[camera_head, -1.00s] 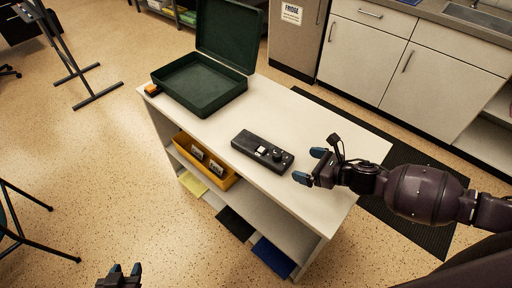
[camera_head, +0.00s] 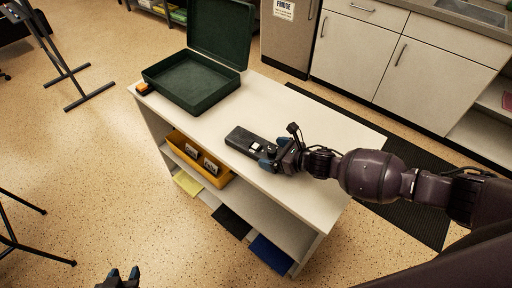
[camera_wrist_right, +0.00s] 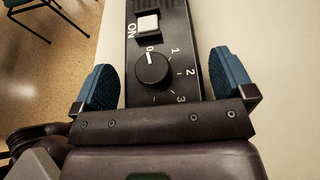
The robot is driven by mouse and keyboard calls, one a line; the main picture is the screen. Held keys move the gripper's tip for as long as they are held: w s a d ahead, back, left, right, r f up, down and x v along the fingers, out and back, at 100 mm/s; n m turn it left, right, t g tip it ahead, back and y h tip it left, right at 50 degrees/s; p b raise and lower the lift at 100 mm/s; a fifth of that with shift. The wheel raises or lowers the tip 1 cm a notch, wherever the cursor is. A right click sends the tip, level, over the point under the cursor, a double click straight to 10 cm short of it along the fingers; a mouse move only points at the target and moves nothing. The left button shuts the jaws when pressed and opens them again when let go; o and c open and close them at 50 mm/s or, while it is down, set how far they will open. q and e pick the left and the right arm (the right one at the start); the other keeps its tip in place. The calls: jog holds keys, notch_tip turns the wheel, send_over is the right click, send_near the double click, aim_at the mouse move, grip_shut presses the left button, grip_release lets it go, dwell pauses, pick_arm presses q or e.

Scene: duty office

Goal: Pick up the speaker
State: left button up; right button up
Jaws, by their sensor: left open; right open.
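The speaker appears to be the long black box (camera_head: 243,139) with a white switch and a round knob, lying on the white counter. In the right wrist view the box (camera_wrist_right: 185,60) runs away from my gripper, with its knob and printed numbers close by. My right gripper (camera_head: 270,160) is open at the box's near right end; in the wrist view its blue fingertips (camera_wrist_right: 166,82) stand on either side of the box, with a gap on each side. My left gripper (camera_head: 124,275) is open and empty at the bottom left, far from the counter.
An open green case (camera_head: 190,83) stands at the far left of the counter (camera_head: 318,178), beside a small orange and black object (camera_head: 143,89). A yellow bin (camera_head: 199,158) sits on the shelf below. The counter to the right of my right gripper looks clear.

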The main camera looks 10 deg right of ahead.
jog(key=c, duration=1.1)
jog(key=shift+r, duration=0.1)
jog(key=shift+c, duration=0.2)
